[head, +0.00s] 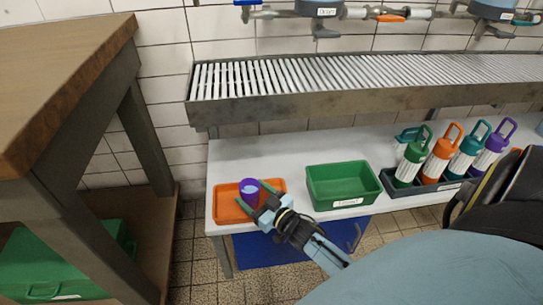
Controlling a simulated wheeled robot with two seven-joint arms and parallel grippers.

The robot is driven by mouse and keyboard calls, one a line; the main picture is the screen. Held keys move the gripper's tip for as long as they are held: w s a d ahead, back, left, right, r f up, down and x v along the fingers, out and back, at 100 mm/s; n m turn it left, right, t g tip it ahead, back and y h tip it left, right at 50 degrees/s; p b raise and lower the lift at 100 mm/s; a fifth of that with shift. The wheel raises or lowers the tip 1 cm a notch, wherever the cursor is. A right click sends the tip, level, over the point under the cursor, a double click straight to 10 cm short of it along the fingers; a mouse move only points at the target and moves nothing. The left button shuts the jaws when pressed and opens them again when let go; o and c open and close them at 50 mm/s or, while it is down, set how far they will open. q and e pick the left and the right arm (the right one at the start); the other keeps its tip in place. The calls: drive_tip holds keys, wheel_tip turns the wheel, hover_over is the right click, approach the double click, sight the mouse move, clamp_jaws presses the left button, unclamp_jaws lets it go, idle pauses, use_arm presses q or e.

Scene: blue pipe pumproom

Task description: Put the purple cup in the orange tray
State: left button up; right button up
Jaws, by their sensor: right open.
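The purple cup (249,190) stands upright over the right part of the orange tray (229,210), near the left end of the white table. It appears to be inside the tray. My right gripper (255,199) is open, with its green-tipped fingers around the lower part of the cup. Whether the fingers touch the cup is too small to tell. My left gripper is not in view.
A green bin (343,187) stands right of the tray on the white table (290,150). Several bottles stand in a dark rack (400,191) farther right. A slatted metal shelf (350,95) hangs above the table. A wooden bench (60,80) is at left.

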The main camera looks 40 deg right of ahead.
drive_tip(key=s+d+p, duration=0.1)
drive_tip(key=s+p, duration=0.2)
drive_tip(key=s, duration=0.7)
drive_tip(key=w+a+r+n+t+y, duration=0.1)
drive_tip(key=a+r+t+y, duration=0.1)
drive_tip(key=a+r, duration=0.65)
drive_tip(key=w+a+r+n+t+y, duration=0.15)
drive_tip(key=a+r, duration=0.25)
drive_tip(key=r, duration=1)
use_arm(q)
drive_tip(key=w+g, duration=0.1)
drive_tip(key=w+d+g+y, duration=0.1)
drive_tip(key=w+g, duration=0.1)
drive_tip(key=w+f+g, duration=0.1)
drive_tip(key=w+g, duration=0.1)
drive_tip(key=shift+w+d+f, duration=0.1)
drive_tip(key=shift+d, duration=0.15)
use_arm(e)
drive_tip(key=s+a+r+t+y, duration=0.1)
drive_tip(key=s+a+r, duration=0.1)
drive_tip(key=r, duration=0.7)
drive_tip(key=s+a+r+m+t+y, duration=0.1)
drive_tip(key=s+a+r+t, duration=0.1)
drive_tip(key=s+r, duration=0.3)
wheel_tip(320, 180, up, 4)
drive_tip(key=shift+a+r, duration=0.2)
drive_tip(key=shift+a, duration=0.3)
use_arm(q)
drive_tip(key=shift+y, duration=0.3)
